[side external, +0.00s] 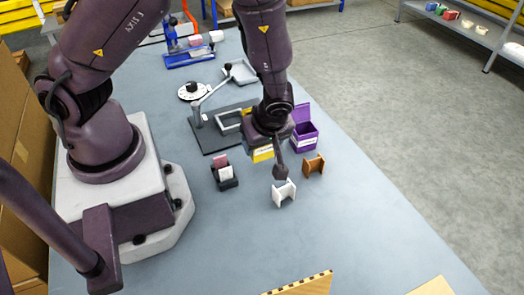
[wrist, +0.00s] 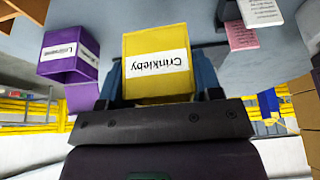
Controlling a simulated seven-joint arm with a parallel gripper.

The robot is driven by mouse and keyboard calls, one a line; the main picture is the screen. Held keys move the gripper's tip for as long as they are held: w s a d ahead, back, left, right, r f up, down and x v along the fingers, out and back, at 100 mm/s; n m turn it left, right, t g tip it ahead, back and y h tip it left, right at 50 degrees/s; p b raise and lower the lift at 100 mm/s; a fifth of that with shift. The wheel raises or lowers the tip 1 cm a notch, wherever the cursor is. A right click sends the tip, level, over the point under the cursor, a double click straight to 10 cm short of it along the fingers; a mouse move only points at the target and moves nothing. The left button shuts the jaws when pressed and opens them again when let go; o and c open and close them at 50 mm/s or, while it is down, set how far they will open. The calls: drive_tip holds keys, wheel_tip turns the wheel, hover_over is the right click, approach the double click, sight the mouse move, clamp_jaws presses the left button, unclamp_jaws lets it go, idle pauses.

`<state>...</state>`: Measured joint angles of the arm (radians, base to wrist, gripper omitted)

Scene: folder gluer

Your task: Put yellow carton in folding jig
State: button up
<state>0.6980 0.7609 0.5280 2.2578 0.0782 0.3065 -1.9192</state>
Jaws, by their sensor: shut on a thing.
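My gripper (side external: 267,138) is shut on the yellow carton (side external: 263,154), which shows just under it in the side view. In the wrist view the yellow carton (wrist: 158,78) sits between the two dark fingers, with a white label reading "Crinkleby" upside down. A dark plate (side external: 218,145) carrying a pale rectangular frame (side external: 229,121) and a lever looks like the folding jig. It lies just left of and behind my gripper. My wrist hides part of its right side. The gap between the carton and the table is hard to judge.
An open purple box (side external: 303,138) stands right of my gripper. A brown stand (side external: 313,165) and a white stand (side external: 283,193) are in front. A black holder with pink and white cards (side external: 225,177) is to the left. A grey tray (side external: 241,72) lies behind. The front table is mostly clear.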

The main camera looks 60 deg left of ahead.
wheel_tip(320, 180, up, 5)
drive_tip(key=shift+f, duration=0.2)
drive_tip(key=shift+s+a+r+n, duration=0.1)
drive_tip(key=shift+a+r+n, duration=0.1)
drive_tip(key=shift+a, duration=0.3)
drive_tip(key=shift+a+r+n, duration=0.1)
drive_tip(key=shift+a+r, duration=0.1)
drive_tip(key=shift+a, duration=0.3)
drive_tip(key=s+a+f+n, duration=0.1)
drive_tip(key=s+a+f, duration=0.15)
drive_tip(key=a, duration=1.15)
drive_tip(key=shift+m, duration=0.8)
drive_tip(key=shift+w+a+f, duration=0.1)
drive_tip(key=shift+w+f, duration=0.15)
drive_tip(key=shift+f, duration=0.8)
drive_tip(key=shift+w+d+f, duration=0.1)
drive_tip(key=shift+w+f, duration=0.15)
drive_tip(key=shift+f, duration=0.75)
drive_tip(key=shift+w+a+f, duration=0.1)
drive_tip(key=shift+w+f, duration=0.15)
drive_tip(key=shift+f, duration=0.8)
drive_tip(key=o, duration=0.8)
drive_tip(key=shift+c, duration=0.2)
drive_tip(key=shift+o, duration=1)
drive_tip(key=shift+r, duration=0.45)
wheel_tip(320, 180, up, 9)
